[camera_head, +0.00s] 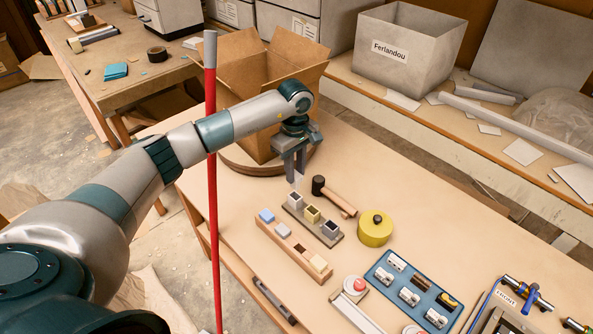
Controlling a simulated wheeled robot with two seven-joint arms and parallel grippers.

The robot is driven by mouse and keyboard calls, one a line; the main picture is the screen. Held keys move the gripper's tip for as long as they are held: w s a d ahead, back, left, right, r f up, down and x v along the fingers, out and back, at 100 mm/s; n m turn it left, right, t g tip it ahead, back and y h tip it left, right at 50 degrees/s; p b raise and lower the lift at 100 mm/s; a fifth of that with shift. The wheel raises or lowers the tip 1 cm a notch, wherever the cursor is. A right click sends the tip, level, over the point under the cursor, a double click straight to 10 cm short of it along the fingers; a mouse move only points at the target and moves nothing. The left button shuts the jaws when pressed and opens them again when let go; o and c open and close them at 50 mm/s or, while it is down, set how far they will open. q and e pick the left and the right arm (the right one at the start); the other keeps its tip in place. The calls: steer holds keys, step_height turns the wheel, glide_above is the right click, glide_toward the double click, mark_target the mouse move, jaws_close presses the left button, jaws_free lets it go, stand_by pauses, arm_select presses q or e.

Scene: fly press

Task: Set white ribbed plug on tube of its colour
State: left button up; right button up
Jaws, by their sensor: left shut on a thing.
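My left gripper (296,176) points down over the far end of the grey tube holder (318,223). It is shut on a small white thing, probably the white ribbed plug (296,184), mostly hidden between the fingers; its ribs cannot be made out. Just below it stands a whitish square tube (295,200); whether plug and tube touch cannot be told. A yellow tube (312,214) and a greyish tube (330,229) stand in the same row. A wooden rack (293,245) beside it holds a blue plug (266,215), a pale grey plug (283,229) and a cream plug (318,263), with a dark empty slot between. My right gripper is out of view.
A dark-headed mallet (333,194) lies right of the tubes, near a yellow round tin (375,229). A blue tray (415,290) with fittings is further right. An open cardboard box (243,75) stands behind my gripper. A red pole (212,200) rises in front of my left arm.

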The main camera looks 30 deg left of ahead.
arm_select(q)
steer(key=shift+f, duration=0.2)
steer(key=shift+f+b, duration=0.55)
steer(key=shift+f, duration=0.6)
steer(key=shift+b, duration=0.65)
stand_by(0.9)
steer(key=shift+f+b, duration=0.6)
steer(key=shift+b, duration=0.45)
stand_by(1.0)
stand_by(0.5)
steer(key=shift+f+b, duration=0.45)
steer(key=shift+b, duration=0.1)
